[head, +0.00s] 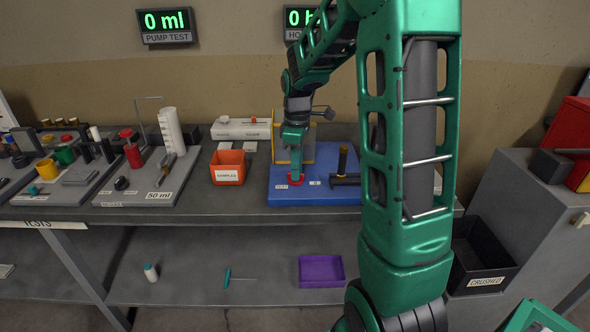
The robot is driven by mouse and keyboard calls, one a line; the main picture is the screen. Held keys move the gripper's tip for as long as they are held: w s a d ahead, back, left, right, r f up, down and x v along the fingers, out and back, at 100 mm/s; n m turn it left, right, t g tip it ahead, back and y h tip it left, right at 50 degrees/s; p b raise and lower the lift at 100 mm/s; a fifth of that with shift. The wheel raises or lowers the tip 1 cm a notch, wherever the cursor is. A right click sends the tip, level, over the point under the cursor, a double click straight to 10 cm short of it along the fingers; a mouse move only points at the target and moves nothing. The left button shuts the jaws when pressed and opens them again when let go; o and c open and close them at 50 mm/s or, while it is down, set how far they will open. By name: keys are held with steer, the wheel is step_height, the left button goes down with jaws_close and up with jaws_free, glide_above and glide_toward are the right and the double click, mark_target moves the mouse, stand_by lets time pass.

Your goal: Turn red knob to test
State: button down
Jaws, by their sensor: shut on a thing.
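My gripper (296,176) points down over the front left of a blue base (335,198) on the bench. It is shut on a red part (296,183) at the blue base, which looks like the red knob. The gripper covers most of this part, so its turn position is hidden. A small white label sits just in front of it, too small to read. Another red-topped part (127,134) stands on the grey "50 ml" panel (150,187) to the left.
An orange "SAMPLES" box (228,167) is to the left. A black "CRUSHED" bin (480,258) is at right. Displays on the wall read "0 ml" (165,22) and, partly hidden, "0 h".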

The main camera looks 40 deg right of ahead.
steer(key=m, duration=0.5)
steer(key=shift+m, duration=0.3)
steer(key=m, duration=0.6)
steer(key=shift+a, duration=0.15)
steer(key=m, duration=1.2)
steer(key=shift+w+a, duration=0.1)
stand_by(0.3)
steer(key=c, duration=1.8)
jaws_free()
